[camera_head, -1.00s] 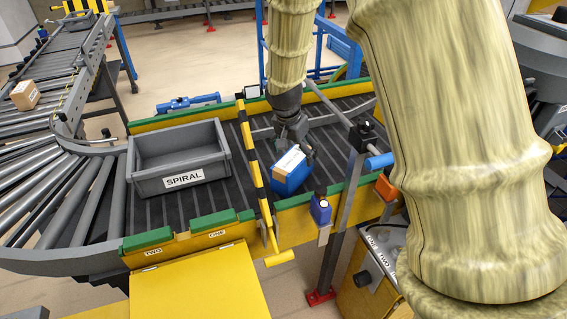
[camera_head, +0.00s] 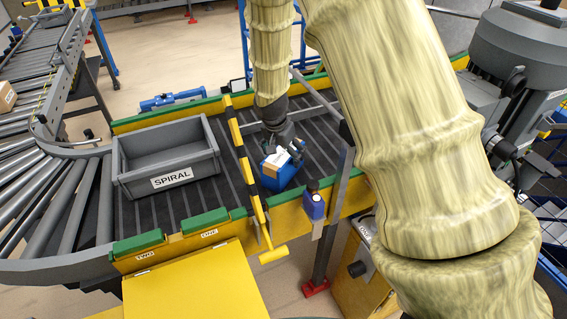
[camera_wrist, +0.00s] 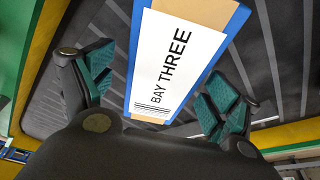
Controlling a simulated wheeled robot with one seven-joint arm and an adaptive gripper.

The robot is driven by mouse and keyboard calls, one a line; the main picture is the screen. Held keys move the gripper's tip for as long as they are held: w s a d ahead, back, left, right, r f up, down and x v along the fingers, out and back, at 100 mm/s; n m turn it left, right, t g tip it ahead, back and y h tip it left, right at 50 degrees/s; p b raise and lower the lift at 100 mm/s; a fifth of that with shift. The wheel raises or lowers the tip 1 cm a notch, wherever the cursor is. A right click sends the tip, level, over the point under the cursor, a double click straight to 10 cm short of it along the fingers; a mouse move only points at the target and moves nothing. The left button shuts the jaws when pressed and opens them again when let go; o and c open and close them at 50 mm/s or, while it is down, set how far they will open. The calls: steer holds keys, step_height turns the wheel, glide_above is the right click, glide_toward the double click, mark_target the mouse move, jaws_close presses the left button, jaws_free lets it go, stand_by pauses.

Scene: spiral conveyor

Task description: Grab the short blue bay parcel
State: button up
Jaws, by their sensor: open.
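The blue parcel (camera_head: 278,172) sits on the dark conveyor belt, just right of the yellow-and-black striped bar. In the wrist view the parcel (camera_wrist: 185,55) shows a tan strip and a white label reading "BAY THREE", with blue edges. My gripper (camera_head: 282,150) is over the parcel from above. In the wrist view my gripper (camera_wrist: 155,90) is open, with one green-padded finger on each side of the parcel. Gaps show between the pads and the parcel's sides. The parcel's height is hard to judge.
A grey tray labelled "SPIRAL" (camera_head: 205,164) stands left of the striped bar (camera_head: 245,165). A grey post with a blue sensor (camera_head: 314,205) stands at the belt's near edge. Green and yellow rails line the belt. A roller conveyor (camera_head: 50,205) curves at left.

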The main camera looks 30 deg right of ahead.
steer(key=shift+p+x, duration=1)
steer(key=shift+x, duration=1.45)
steer(key=shift+a, duration=0.2)
steer(key=c, duration=1.3)
